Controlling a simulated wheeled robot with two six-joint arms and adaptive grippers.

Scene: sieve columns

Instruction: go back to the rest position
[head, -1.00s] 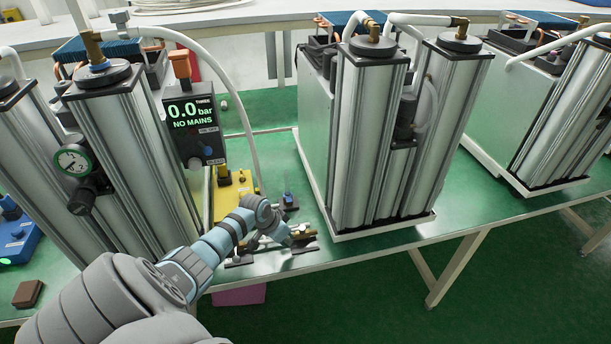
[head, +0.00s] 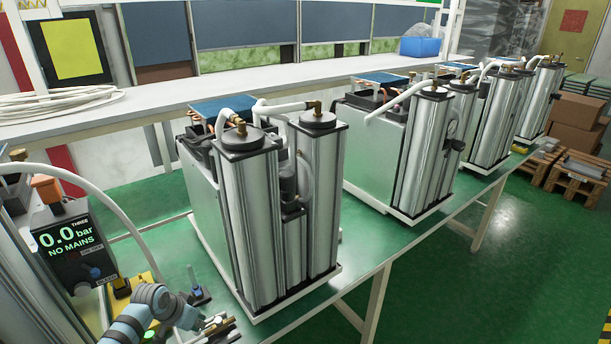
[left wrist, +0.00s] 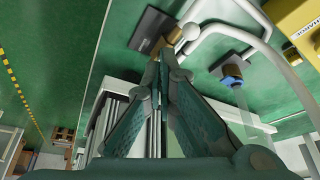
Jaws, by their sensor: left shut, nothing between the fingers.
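My left gripper (head: 196,319) is at the lower left of the head view, low over the green bench top (head: 362,256). In the left wrist view its two fingers (left wrist: 163,62) meet at the tips, with nothing between them. A small dark stand with a brass part (head: 217,325) is close to the fingertips; whether they touch it I cannot tell. My right gripper is in neither view.
A controller (head: 72,243) reading "0.0 bar NO MAINS" stands left of my gripper, with a white hose (head: 128,222) arching behind. A column unit (head: 252,215) stands close to the right. More units line the bench.

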